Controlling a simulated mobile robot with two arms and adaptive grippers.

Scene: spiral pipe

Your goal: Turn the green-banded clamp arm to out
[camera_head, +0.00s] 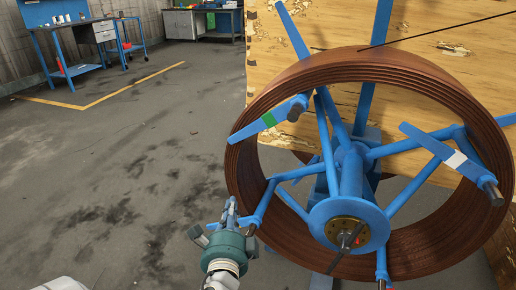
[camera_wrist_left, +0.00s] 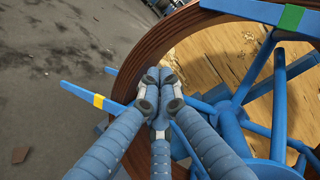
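The green-banded clamp arm (camera_head: 246,129) is a flat blue bar on the upper left of the blue reel. It lies across the front rim of the brown coiled pipe (camera_head: 246,185), its outer tip reaching the coil's left edge. In the left wrist view its green band (camera_wrist_left: 291,17) shows at the top right. My left gripper (camera_head: 228,215) is below this arm, at the coil's lower left, and apart from it. In the left wrist view the grey-blue fingers (camera_wrist_left: 160,90) are drawn together, with nothing seen between them. My right gripper is not in view.
A yellow-banded clamp arm (camera_wrist_left: 77,92) lies beside my left fingers. A white-banded arm (camera_head: 430,142) is on the reel's right. The hub (camera_head: 348,222) and spokes fill the coil's middle. Wooden boards (camera_head: 350,25) stand behind. The floor (camera_head: 110,170) at left is clear.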

